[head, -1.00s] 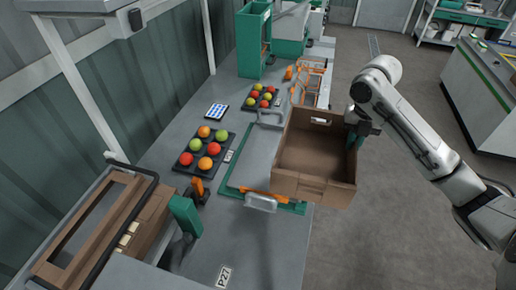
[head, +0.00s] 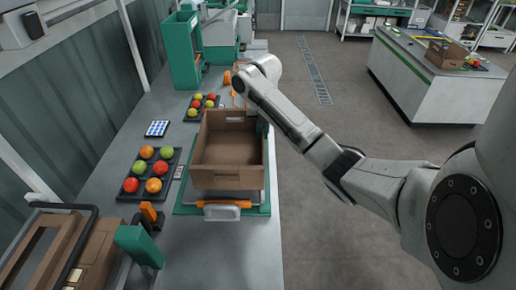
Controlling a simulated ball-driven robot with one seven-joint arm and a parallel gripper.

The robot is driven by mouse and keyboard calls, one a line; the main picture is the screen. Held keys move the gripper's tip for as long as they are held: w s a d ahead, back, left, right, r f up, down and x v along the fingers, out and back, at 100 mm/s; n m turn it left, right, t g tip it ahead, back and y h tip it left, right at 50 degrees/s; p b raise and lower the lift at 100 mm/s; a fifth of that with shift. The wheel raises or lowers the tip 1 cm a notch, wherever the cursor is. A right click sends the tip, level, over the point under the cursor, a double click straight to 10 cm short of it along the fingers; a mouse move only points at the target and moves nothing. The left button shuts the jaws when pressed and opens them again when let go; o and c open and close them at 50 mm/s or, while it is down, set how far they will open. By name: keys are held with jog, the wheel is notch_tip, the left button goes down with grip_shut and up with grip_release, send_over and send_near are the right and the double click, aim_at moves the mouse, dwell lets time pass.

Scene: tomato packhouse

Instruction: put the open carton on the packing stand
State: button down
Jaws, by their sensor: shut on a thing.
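The open brown carton (head: 228,180) is upright and empty. It is over the packing stand (head: 262,209), a green-edged plate on the grey bench, and hides most of it. The stand's green front edge, orange clamp piece and grey handle show in front of the carton. I cannot tell whether the carton's base touches the stand. My gripper (head: 263,127) is at the carton's far right side, shut on its wall; the fingertips are mostly hidden.
A black tray of tomatoes (head: 130,185) lies left of the carton, with a second tray (head: 190,113) behind. An orange-and-green clamp (head: 140,240) and a brown case (head: 40,255) are at the front left. A green frame (head: 183,55) stands farther back.

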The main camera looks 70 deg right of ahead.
aim_at(258, 144)
jog(key=shift+w+d+f+b, duration=0.2)
jog(key=shift+w+f+b, duration=0.4)
jog(key=shift+f, duration=0.25)
jog(key=shift+w+f+b, duration=0.25)
jog(key=shift+f+b, duration=0.15)
jog(key=shift+f+p, duration=0.4)
jog(key=shift+f, duration=1)
jog(key=shift+f, duration=0.15)
jog(key=c, duration=1.2)
grip_release()
notch_tip(258, 144, up, 12)
jog(key=p, duration=0.4)
jog(key=shift+p, duration=0.4)
